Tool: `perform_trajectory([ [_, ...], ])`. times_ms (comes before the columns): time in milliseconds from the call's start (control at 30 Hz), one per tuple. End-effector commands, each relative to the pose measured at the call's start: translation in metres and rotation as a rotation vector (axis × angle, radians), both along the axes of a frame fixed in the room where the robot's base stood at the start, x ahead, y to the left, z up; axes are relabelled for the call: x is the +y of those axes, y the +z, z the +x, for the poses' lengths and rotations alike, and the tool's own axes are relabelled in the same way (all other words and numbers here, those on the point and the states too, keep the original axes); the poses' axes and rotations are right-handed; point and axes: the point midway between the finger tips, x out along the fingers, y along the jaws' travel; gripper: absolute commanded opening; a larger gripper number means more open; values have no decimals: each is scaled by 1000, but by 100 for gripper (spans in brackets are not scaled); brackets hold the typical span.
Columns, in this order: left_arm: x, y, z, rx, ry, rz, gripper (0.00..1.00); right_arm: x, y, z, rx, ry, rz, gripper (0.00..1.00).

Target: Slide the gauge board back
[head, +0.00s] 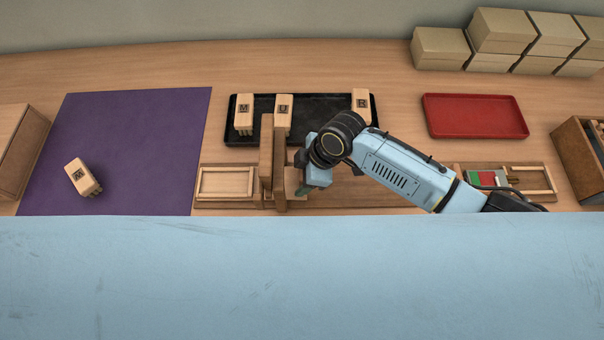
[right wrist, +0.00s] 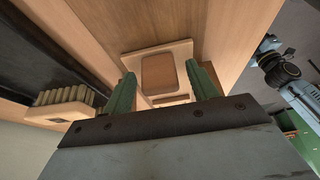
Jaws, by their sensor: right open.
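Two tall upright wooden boards stand close together across a long wooden base (head: 350,192); the right one (head: 279,150) seems to be the gauge board, though I cannot be sure. A lower wooden block (head: 293,184) sits at its right side. My right gripper (head: 303,184) is at this block, its fingers partly hidden by my wrist in the head view. In the right wrist view its green fingers (right wrist: 163,92) are apart, with a pale wooden block with a brown inset (right wrist: 160,72) between and beyond them. I cannot tell whether they touch it. My left gripper does not show.
A black tray (head: 325,105) behind holds several bristled, lettered blocks. Another lettered block (head: 82,177) lies on the purple mat (head: 125,130). A red tray (head: 475,115), stacked boxes (head: 500,32) and an open wooden box (head: 575,150) are at right.

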Motion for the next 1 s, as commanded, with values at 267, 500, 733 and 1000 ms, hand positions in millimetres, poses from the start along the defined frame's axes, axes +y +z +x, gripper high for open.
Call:
perform_trajectory([
  [267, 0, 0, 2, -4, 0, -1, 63, 1, -3, 0, 0, 0, -1, 58],
  [500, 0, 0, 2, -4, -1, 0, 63, 1, -3, 0, 0, 0, -1, 32],
  [733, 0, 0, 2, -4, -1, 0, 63, 1, -2, 0, 0, -1, -1, 2],
  [1000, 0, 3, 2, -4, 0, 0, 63, -8, -2, 0, 1, -2, -2, 0],
])
